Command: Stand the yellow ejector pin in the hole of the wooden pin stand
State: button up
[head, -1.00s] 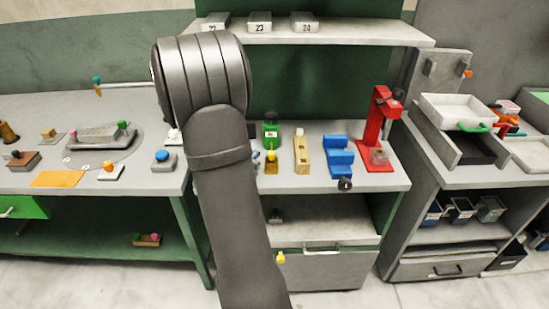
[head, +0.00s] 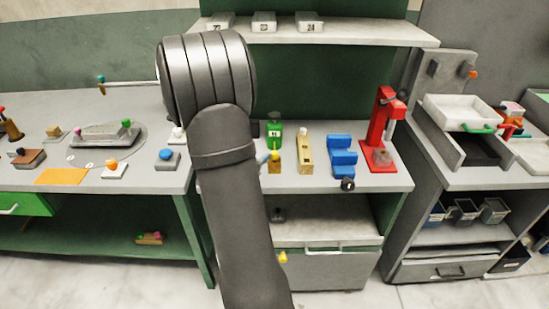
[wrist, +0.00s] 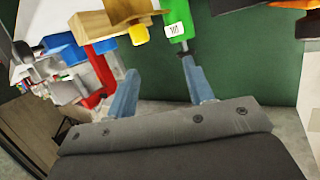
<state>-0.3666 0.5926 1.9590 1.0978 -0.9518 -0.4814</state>
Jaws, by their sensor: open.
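A yellow pin (wrist: 138,34) shows in the wrist view, its end sticking out of a small wooden block (wrist: 124,8) that looks like the pin stand. It appears to stand in the block; how deep I cannot tell. In the head view the pin (head: 275,152) and small block (head: 274,165) are on the middle bench, just right of my arm. My gripper (wrist: 162,88) is open, with nothing between its two blue-grey fingers. The pin is beyond the fingertips, apart from them. In the head view my arm hides most of the gripper.
A green bottle-like piece (wrist: 176,22) with a dark tip is close to the right finger. Right of the small block stand a longer wooden block (head: 305,153), a blue block (head: 341,158) and a red press (head: 378,135). A shelf (head: 350,36) hangs above.

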jog(key=w+a+r+m+g+y, duration=0.2)
jog(key=w+a+r+g+y, duration=0.2)
jog(key=w+a+y, duration=0.75)
jog(key=s+d+r+m+g+h, duration=0.2)
jog(key=d+r+m+g, duration=0.25)
jog(key=d, duration=0.35)
jog(key=s+d+r+m+g+h, duration=0.3)
jog(key=d+r+g, duration=0.25)
jog(key=d, duration=0.35)
jog(key=t, duration=0.1)
send_over(275, 152)
jog(key=shift+y, duration=0.25)
jog(key=f, duration=1.1)
jog(key=shift+w+a+f, duration=0.15)
jog(key=shift+a+f, duration=0.1)
jog(key=shift+s+d+f, duration=0.1)
jog(key=shift+f, duration=1.25)
jog(key=shift+s+d+f, duration=0.1)
jog(key=shift+f, duration=1.2)
grip_shut()
jog(key=shift+r, duration=0.15)
